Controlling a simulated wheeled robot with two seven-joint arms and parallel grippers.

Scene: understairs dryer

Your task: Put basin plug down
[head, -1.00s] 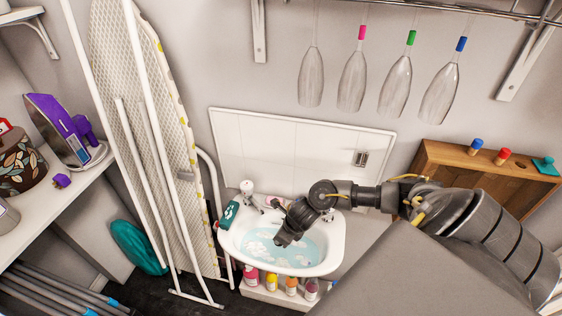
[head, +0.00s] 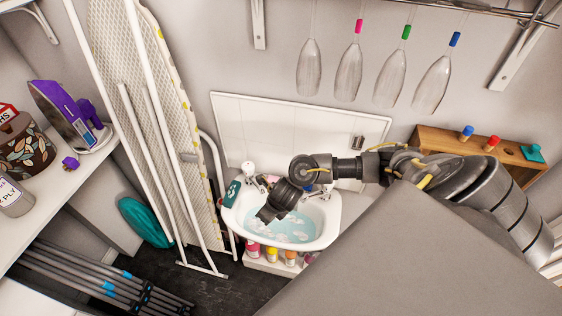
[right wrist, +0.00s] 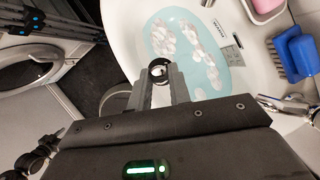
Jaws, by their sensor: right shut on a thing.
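My right gripper (head: 268,214) is over the left front part of the white basin (head: 329,230), which holds blue, foamy water (head: 290,232). In the right wrist view, my right gripper (right wrist: 161,77) is shut on the basin plug (right wrist: 158,69), a small dark round piece with a pale centre, between its fingertips. There, the plug appears over the near rim of the basin (right wrist: 122,30), apart from the foam patches. The gripper hides the plug in the head view. My left gripper is not in view.
Coloured bottles (head: 271,254) stand below the basin. An ironing board (head: 150,110) leans at the left. A blue brush (right wrist: 293,54) and a pink thing (right wrist: 266,8) lie on the basin's edge.

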